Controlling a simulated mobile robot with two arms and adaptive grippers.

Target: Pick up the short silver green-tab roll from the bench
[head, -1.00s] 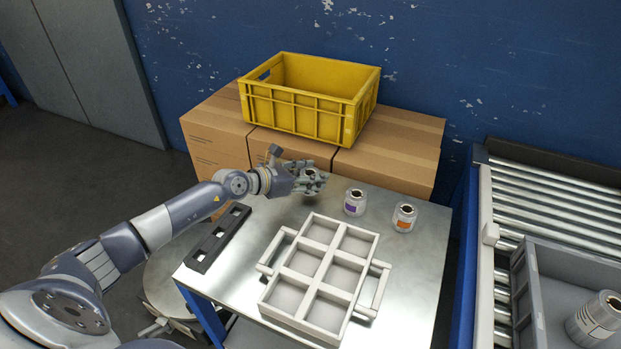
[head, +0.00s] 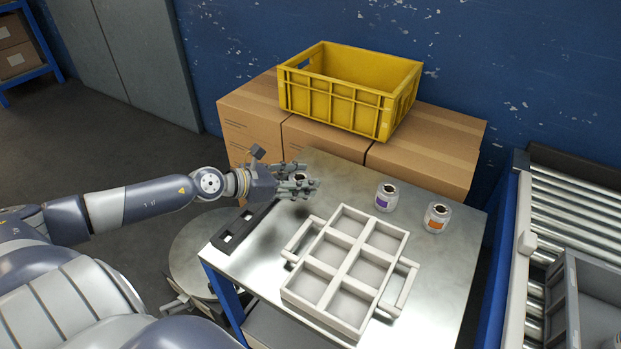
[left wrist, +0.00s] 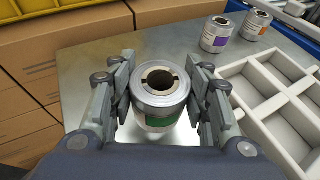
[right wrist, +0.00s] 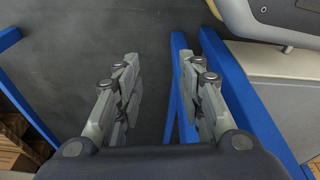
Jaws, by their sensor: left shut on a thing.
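The short silver roll with a green tab (left wrist: 160,97) stands upright between the fingers of my left gripper in the left wrist view, its hollow core facing up. My left gripper (head: 300,184) is shut on this roll at the back left part of the bench (head: 440,270); the left wrist view shows its fingers (left wrist: 160,105) against both sides of the roll. In the head view the fingers hide most of the roll. I cannot tell whether its base touches the bench. My right gripper (right wrist: 160,95) is open and empty in the right wrist view, above dark floor and blue frame bars.
A purple-tab roll (head: 386,197) and an orange-tab roll (head: 436,217) stand to the right. A white divided tray (head: 348,324) with empty compartments lies in front. A black slotted bar (head: 233,241) lies at the left edge. Cardboard boxes (head: 330,148) carry a yellow crate (head: 335,104) behind.

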